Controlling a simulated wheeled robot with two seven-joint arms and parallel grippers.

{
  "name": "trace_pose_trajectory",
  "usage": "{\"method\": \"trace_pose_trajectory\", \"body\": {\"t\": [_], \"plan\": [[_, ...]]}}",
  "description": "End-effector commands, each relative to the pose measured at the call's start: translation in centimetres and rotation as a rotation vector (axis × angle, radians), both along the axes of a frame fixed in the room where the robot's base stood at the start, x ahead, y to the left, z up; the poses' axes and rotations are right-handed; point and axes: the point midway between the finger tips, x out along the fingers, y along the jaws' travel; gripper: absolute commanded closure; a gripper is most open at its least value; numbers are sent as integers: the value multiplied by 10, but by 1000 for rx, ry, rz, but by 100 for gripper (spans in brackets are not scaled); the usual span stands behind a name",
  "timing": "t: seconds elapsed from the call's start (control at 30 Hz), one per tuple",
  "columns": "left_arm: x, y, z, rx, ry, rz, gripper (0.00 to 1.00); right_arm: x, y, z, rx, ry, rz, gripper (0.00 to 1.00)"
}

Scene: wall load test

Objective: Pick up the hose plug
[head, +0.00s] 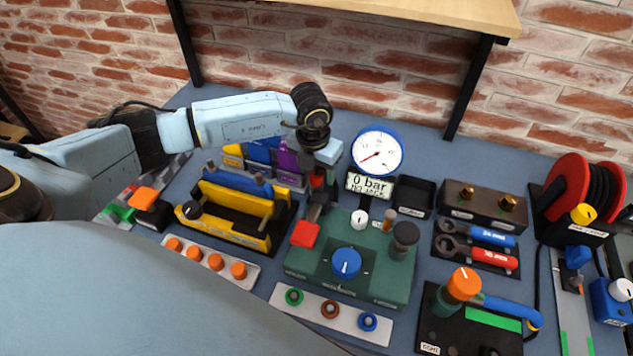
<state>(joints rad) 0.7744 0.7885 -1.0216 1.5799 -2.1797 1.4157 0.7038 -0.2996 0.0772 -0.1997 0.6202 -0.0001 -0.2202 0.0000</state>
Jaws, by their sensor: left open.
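A red reel (566,189) wound with black hose stands at the far right. A yellow knob-like piece (583,213) sits low at its front; it looks like the hose plug, though I cannot be sure. My left gripper (316,207) points down over the back left of the green pump box (380,278), far to the left of the reel. It is open, and I see nothing held in it. Its fingers partly hide the box's back left corner. My right gripper is not in view.
A round gauge (377,152) stands behind the green box. Blue and red wrenches (480,258) and a dark block with brass fittings (478,207) lie between box and reel. An orange-topped tool (464,284) stands in front. A wooden shelf (420,10) hangs above.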

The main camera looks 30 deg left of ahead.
Motion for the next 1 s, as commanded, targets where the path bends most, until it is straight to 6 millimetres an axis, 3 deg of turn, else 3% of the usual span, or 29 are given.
{"method": "trace_pose_trajectory", "body": {"t": [0.3,0.57,0.9,1.0], "plan": [[0,1,-43,-1,1,0,43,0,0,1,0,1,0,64],[1,2,-45,-1,0,-1,43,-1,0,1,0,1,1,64],[1,2,-45,-1,0,-1,87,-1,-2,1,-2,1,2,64],[1,2,-44,-1,-1,-1,95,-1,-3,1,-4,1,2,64]]}}
